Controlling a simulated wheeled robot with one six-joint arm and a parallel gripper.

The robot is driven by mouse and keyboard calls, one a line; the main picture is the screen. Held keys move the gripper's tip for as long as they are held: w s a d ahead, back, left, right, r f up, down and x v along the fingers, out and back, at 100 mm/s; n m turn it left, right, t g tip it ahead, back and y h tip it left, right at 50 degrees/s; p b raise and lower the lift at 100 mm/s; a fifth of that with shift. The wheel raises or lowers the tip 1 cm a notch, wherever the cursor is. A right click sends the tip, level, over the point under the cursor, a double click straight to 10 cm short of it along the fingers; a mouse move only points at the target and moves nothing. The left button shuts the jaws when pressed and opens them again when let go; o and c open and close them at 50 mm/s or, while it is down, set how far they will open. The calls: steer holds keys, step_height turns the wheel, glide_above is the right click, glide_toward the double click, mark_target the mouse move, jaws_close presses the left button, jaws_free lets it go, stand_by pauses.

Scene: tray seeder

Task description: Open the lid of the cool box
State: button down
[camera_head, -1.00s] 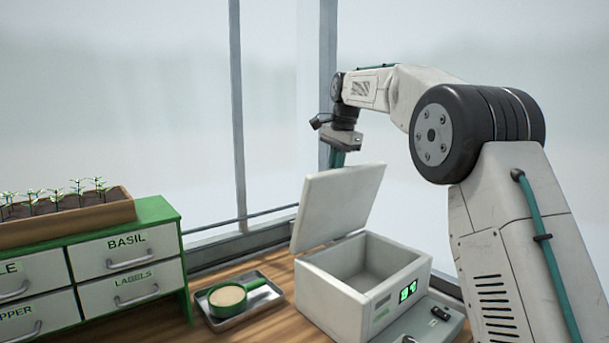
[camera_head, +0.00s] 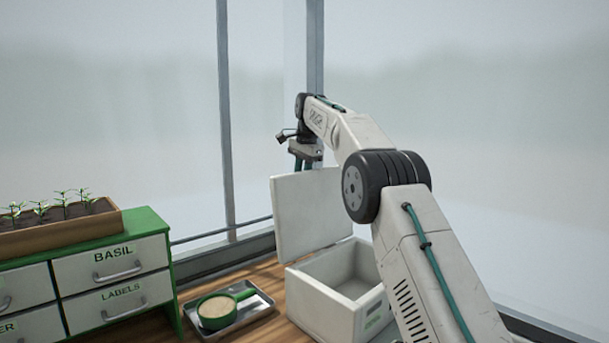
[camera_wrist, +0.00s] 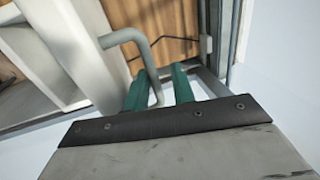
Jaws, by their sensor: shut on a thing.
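The cool box (camera_head: 322,306) is a white box on the wooden bench, its inside open to view and empty as far as I can see. Its white lid (camera_head: 308,217) stands raised, near upright, at the back of the box. My gripper (camera_head: 306,164) is at the top edge of the lid. In the wrist view, the lid (camera_wrist: 78,48) carries a bent grey handle (camera_wrist: 146,58). The handle's rod passes between the green fingers of my gripper (camera_wrist: 160,90), which is shut on it.
A green-framed drawer unit (camera_head: 150,222) with a seedling planter (camera_head: 80,235) stands further left. Window posts (camera_head: 226,110) rise behind the bench.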

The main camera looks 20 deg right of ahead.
steer(key=shift+w+a+f, duration=0.35)
steer(key=shift+a+f, duration=0.05)
steer(key=shift+a, duration=0.15)
steer(key=c, duration=1.5)
jaws_free()
steer(key=shift+w+a+f, duration=0.15)
steer(key=shift+w+a, duration=0.05)
steer(key=shift+w, duration=0.05)
steer(key=shift+d+r, duration=0.15)
steer(key=shift+r, duration=0.05)
